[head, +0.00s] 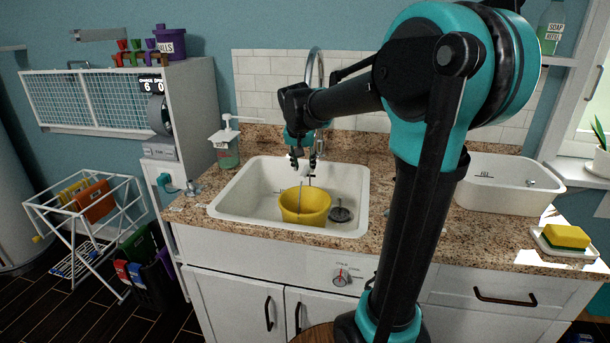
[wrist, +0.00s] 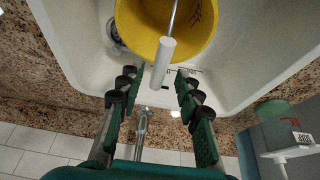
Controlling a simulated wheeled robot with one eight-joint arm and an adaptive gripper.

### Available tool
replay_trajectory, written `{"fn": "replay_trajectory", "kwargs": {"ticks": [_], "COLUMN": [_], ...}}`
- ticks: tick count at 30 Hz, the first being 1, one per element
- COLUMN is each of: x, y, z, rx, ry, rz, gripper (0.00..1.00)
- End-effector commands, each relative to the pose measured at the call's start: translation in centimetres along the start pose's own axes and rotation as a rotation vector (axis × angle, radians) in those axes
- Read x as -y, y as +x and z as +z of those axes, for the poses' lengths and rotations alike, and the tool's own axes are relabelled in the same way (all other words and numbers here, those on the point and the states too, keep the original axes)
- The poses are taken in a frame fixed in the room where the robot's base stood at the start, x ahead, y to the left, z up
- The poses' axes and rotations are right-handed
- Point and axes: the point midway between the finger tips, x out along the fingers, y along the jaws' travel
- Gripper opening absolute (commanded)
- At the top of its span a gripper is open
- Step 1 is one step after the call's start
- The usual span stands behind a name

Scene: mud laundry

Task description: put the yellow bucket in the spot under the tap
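The yellow bucket (head: 305,208) stands upright in the white sink (head: 240,208), left of the drain. Its wire handle is up, with a white grip (wrist: 163,60) at the top. In the wrist view the bucket (wrist: 140,22) is cut off by the upper edge. My gripper (head: 306,168) is above the bucket, pointing down. In the wrist view my gripper (wrist: 155,75) is open, and the white grip shows between the fingertips, apart from both. The chrome tap (head: 316,62) rises behind the sink, partly hidden by my arm. Dark marks on the sink are partly covered by the grip.
A dark drain strainer (head: 341,214) is right of the bucket. A soap dispenser (head: 226,145) stands at the sink's back left. A second white basin (head: 500,190) and a sponge (head: 567,237) on a dish are at right. The sink's left part is bare.

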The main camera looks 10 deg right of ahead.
Motion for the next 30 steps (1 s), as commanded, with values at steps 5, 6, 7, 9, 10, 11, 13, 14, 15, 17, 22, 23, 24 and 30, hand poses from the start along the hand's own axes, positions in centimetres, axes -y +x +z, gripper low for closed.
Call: {"fn": "replay_trajectory", "kwargs": {"ticks": [5,6,7,9,10,11,13,14,15,17,22,23,24,30], "x": [0.0,0.0,0.0,0.0,0.0,0.0,0.0,0.0,0.0,0.0,0.0,0.0,0.0,0.0], "y": [-2.9,-3.2,-3.5,-4.0,-4.1,-4.2,-4.2,-4.3,-4.3,-4.2,-4.2,-4.2,-4.2,-4.2], "z": [0.0,0.0,0.0,0.0,0.0,0.0,0.0,0.0,0.0,0.0,0.0,0.0,0.0,0.0], "rx": [0.000,0.000,0.000,0.000,0.000,0.000,0.000,0.000,0.000,0.000,0.000,0.000,0.000,0.000], "ry": [0.000,0.000,0.000,0.000,0.000,0.000,0.000,0.000,0.000,0.000,0.000,0.000,0.000,0.000], "rz": [0.000,0.000,0.000,0.000,0.000,0.000,0.000,0.000,0.000,0.000,0.000,0.000,0.000,0.000], "gripper": [0.35,0.35,0.35,0.35,0.35,0.35,0.35,0.35,0.35,0.35,0.35,0.35,0.35,0.35]}}
